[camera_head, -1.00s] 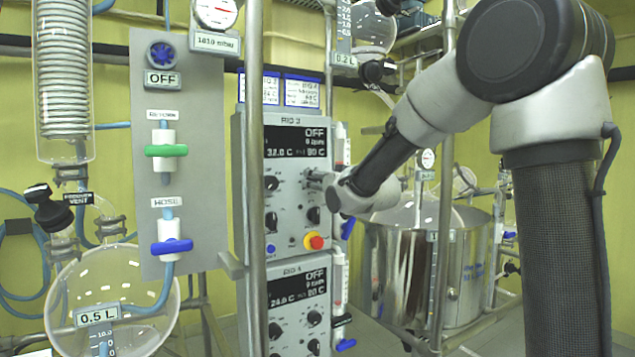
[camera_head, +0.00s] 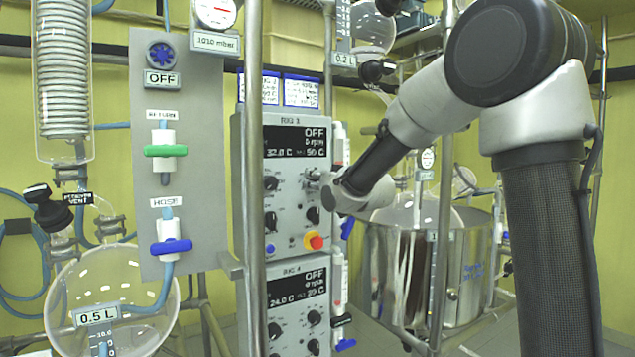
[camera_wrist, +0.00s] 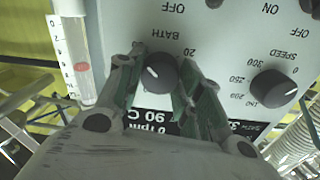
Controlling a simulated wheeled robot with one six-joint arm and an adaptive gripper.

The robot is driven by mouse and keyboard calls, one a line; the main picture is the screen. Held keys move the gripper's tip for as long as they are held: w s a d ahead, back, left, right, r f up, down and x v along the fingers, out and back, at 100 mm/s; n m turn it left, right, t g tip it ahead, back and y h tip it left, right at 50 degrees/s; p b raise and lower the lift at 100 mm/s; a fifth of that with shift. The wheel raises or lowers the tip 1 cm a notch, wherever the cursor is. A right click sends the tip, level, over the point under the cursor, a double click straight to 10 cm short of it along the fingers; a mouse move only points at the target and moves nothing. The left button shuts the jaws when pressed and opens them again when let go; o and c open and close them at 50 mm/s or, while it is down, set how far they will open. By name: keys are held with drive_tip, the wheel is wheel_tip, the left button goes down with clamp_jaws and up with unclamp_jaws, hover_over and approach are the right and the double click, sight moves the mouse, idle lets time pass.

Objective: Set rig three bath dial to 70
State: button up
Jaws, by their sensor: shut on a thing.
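The rig three control box (camera_head: 284,190) is labelled RIG 3. Its dark display (camera_head: 297,143) shows OFF, 0 rpm and 32.0 C, with what looks like 90 C at the right. In the wrist view the panel is upside down and 90 C shows there too. The bath dial (camera_wrist: 160,72) is a dark round knob under the word BATH, with a pale pointer mark. My gripper (camera_wrist: 159,82) has a finger on each side of the dial and is shut on it. In the head view my gripper (camera_head: 318,182) is at the panel's right side and hides the dial.
The speed dial (camera_wrist: 274,86) is beside the bath dial. A red stop button (camera_head: 314,241) is below on the box. The rig four box (camera_head: 297,300) is underneath. A metal post (camera_head: 254,150) stands in front, and a steel vessel (camera_head: 440,270) is at the right.

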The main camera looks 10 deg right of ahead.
drive_tip(key=n, duration=0.7)
drive_tip(key=shift+f+n, duration=0.1)
drive_tip(key=shift+n, duration=0.3)
drive_tip(key=n, duration=0.3)
drive_tip(key=shift+n+y, duration=0.3)
drive_tip(key=shift+y, duration=0.1)
drive_tip(key=shift+f+n, duration=0.1)
drive_tip(key=shift+n, duration=1.8)
drive_tip(key=o, duration=1)
drive_tip(key=shift+o, duration=0.2)
